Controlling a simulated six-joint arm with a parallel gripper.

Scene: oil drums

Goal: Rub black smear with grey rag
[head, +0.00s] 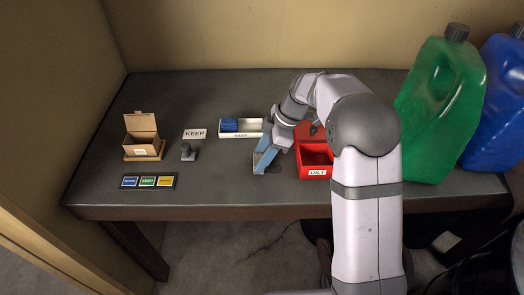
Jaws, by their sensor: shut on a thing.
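My gripper (264,165), with blue fingers, points down at the middle of the dark table (217,185). It is shut on a small greyish piece that looks like the grey rag (258,161), partly hidden by the fingers. The rag is at or just above the table top; I cannot tell if it touches. A dark patch, which looks like the black smear (275,169), shows just right of the fingertips. The rest of it may be hidden under the gripper.
A red box labelled OILY (318,173) stands close right of the gripper. Green (440,105) and blue (500,110) jugs stand right.

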